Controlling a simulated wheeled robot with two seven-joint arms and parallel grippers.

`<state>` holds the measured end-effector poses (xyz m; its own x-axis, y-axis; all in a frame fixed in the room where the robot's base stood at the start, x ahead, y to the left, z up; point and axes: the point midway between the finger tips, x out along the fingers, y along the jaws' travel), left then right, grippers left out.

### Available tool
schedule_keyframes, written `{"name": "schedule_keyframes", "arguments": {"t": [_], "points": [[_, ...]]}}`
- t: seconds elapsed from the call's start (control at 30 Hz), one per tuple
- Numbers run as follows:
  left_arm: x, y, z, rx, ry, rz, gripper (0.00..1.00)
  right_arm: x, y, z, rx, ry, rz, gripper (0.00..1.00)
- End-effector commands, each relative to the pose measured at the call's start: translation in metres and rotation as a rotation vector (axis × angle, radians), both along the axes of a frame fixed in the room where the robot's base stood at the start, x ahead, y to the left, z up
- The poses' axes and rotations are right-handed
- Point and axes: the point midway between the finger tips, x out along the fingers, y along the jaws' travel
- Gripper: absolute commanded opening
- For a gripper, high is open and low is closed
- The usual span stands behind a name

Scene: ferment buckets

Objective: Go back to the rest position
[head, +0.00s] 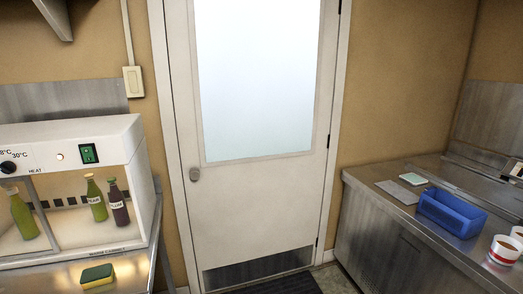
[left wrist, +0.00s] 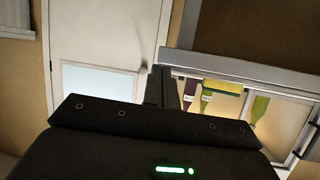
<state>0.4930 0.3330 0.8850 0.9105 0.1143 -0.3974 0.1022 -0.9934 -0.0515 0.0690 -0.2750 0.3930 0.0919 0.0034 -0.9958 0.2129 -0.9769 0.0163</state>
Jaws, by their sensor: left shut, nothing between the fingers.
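My left gripper (left wrist: 162,88) shows in the left wrist view with its fingers together and nothing between them. It is in the air, with the white door and the lit cabinet beyond it. Neither of my grippers shows in the head view. In the head view the white warming cabinet (head: 75,135) stands on a metal counter at the left. It holds a green bottle (head: 23,216) at the left, a green bottle labelled PEAR (head: 96,201) and a dark bottle labelled PLUM (head: 117,205).
A yellow and green sponge (head: 97,276) lies on the left counter before the cabinet. The closed white door (head: 258,205) is straight ahead. On the right metal counter (head: 385,215) are a blue bin (head: 452,213) and cups (head: 505,250). Floor between the counters looks clear, with a dark mat (head: 275,285).

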Motion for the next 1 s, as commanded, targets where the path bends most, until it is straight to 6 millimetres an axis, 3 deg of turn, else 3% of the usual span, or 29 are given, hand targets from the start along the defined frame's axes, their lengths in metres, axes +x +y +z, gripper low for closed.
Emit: {"name": "schedule_keyframes", "arguments": {"t": [0.03, 0.1, 0.23, 0.43, 0.67, 1.0], "points": [[-0.029, -0.016, -0.018, -0.008, 0.111, -0.025, 0.0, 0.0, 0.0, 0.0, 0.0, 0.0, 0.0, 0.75], [-0.063, -0.032, -0.037, -0.011, 0.246, -0.057, 0.0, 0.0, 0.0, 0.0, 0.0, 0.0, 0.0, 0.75], [-0.116, -0.052, -0.058, -0.009, 0.434, -0.104, 0.0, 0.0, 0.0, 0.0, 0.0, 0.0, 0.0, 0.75], [-0.182, -0.073, -0.071, -0.002, 0.649, -0.16, 0.0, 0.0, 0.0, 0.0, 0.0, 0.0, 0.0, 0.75], [-0.249, -0.088, -0.072, 0.009, 0.857, -0.218, 0.0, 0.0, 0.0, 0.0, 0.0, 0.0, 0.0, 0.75], [-0.232, -0.091, -0.162, 0.011, 0.895, -0.221, 0.0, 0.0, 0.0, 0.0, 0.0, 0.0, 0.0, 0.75]]}}
